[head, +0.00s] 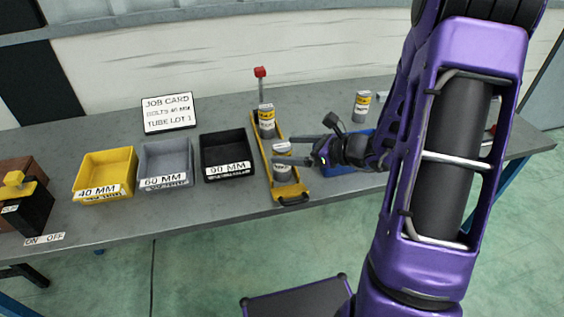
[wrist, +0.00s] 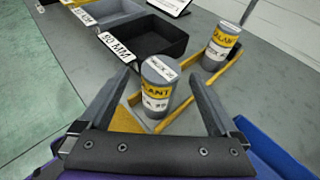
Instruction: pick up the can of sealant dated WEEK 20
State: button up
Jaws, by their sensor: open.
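Two grey cans with yellow sealant labels stand upright in a narrow yellow tray (head: 291,192). The near can (head: 281,172) is between the two fingers of my open gripper (head: 283,149). The far can (head: 266,124) stands behind it, outside the fingers. In the wrist view the near can (wrist: 157,92) is between the fingers, and the far can (wrist: 221,46) is up and to the right. A third similar can (head: 361,104) stands on the bench to the right. I cannot read a week on any can with certainty.
A yellow bin (head: 104,168), a grey bin (head: 166,156) and a black bin (head: 226,148) stand left of the tray. A red-topped post (head: 260,76) rises behind it. A blue bin (head: 345,168) is partly hidden by my arm. A job card (head: 169,112) stands behind the bins.

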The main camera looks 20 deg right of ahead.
jog(key=shift+x, duration=3.05)
jog(key=shift+d, duration=0.1)
grip_shut()
